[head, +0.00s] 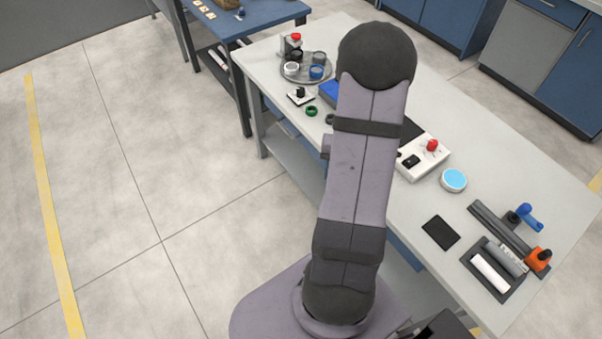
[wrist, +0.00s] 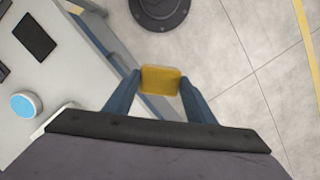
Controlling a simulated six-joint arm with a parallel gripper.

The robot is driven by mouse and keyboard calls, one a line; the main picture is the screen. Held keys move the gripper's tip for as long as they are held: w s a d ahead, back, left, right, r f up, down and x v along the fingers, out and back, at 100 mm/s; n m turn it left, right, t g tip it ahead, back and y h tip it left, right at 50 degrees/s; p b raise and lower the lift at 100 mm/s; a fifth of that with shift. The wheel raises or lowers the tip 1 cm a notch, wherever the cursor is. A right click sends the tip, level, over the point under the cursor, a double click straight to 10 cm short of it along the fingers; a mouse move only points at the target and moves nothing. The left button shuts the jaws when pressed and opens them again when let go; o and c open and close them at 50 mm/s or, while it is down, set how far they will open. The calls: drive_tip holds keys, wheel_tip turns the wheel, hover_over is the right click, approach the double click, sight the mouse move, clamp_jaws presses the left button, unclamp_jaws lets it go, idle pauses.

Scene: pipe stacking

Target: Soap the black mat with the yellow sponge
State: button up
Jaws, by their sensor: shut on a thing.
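My gripper (wrist: 160,84) is shut on the yellow sponge (wrist: 160,79) in the wrist view, with a blue finger at each side of it. The sponge is held in the air, with the table edge and the floor seen below it. The black mat (head: 440,232) lies flat on the white table in the head view, right of my arm. It also shows at the upper left of the wrist view (wrist: 35,37), apart from the sponge. In the head view my arm hides the gripper and the sponge.
A round dish with a light blue top (head: 453,180) stands behind the mat. A dark tray (head: 506,284) with pipes lies right of the mat. A control box with a red knob (head: 431,146) and a round tray (head: 306,73) with cups stand farther back.

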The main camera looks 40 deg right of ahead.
drive_tip(key=s+d+f+m+p, duration=0.1)
drive_tip(key=s+d+m, duration=0.3)
drive_tip(key=s+d, duration=0.45)
drive_tip(key=s+d+f+m+p, duration=0.15)
drive_tip(key=s+d+m, duration=0.35)
drive_tip(key=s, duration=0.6)
drive_tip(key=d+t, duration=0.1)
drive_tip(key=d, duration=0.6)
drive_tip(key=shift+s+r+b, duration=0.25)
drive_tip(key=shift+r+b, duration=0.1)
drive_tip(key=shift+f, duration=0.1)
